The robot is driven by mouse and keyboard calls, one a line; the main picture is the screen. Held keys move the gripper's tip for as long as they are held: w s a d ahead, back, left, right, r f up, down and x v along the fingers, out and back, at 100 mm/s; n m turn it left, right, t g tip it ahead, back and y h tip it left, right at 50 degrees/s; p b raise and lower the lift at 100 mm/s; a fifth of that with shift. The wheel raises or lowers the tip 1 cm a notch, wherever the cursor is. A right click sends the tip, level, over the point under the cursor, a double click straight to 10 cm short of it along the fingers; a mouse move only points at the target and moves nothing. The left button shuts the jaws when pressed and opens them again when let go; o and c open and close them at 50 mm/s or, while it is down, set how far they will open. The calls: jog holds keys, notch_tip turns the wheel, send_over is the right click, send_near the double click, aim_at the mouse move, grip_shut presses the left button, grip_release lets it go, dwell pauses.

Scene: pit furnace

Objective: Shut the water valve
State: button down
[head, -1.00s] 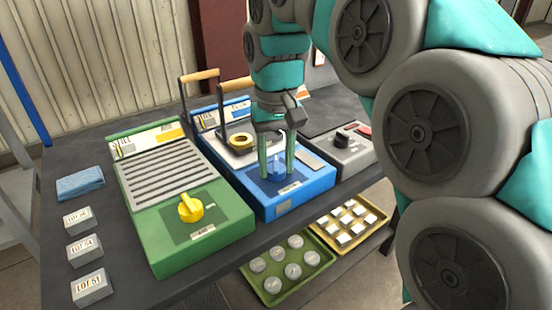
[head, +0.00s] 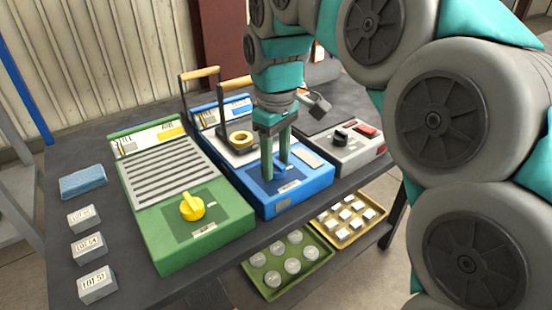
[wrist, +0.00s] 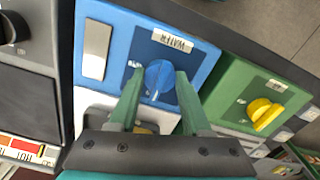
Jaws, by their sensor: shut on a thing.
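The water valve is a round blue knob (wrist: 160,84) on a blue box (head: 300,190), beside a label reading WATER (wrist: 172,41). My gripper (head: 276,172) reaches straight down over the front of this box. In the wrist view its two green fingers (wrist: 160,74) stand on either side of the knob, shut on it. In the head view the fingers hide most of the knob. A small mark shows on the panel by the left finger in the wrist view, too small to read surely.
Left of the blue box stands a green box (head: 165,250) with a yellow knob (head: 192,207); right, a grey box (head: 350,158) with a black knob and red switch. Trays (head: 262,285) lie below the table edge.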

aim_at(277, 162)
dwell(0.4)
jog(key=shift+c, duration=1.8)
grip_release()
jog(key=shift+r, duration=3.9)
jog(key=shift+d, duration=0.1)
jog(key=s+d+f+m+g, duration=0.1)
jog(key=s+d+f+m, duration=0.4)
jog(key=s+f, duration=0.6)
jog(key=s+d+f+m, duration=0.4)
jog(key=s+d+f, duration=0.4)
jog(key=s+f, duration=0.3)
jog(key=s, duration=0.3)
jog(key=shift+s+f+m+g, duration=0.2)
jog(key=shift+f+m+g, duration=0.2)
